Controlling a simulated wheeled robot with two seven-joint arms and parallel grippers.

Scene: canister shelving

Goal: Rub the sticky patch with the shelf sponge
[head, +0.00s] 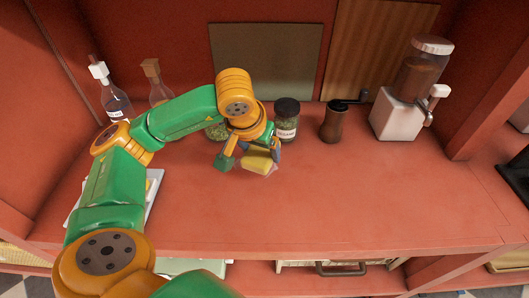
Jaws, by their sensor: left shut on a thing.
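My left gripper (248,160) points down over the middle of the red shelf (340,190). It is shut on a yellow sponge (257,160) with a paler underside. The sponge is at or just above the shelf surface; I cannot tell whether it touches. I cannot make out a sticky patch; a small pale, faint area shows by the sponge's lower edge. My right gripper is not in view.
A jar with a dark lid (286,120) stands just right behind the gripper, with another jar (217,131) partly hidden left. A pepper mill (333,122) and a white dispenser (398,110) stand right. Bottles (115,101) stand back left. The front right is clear.

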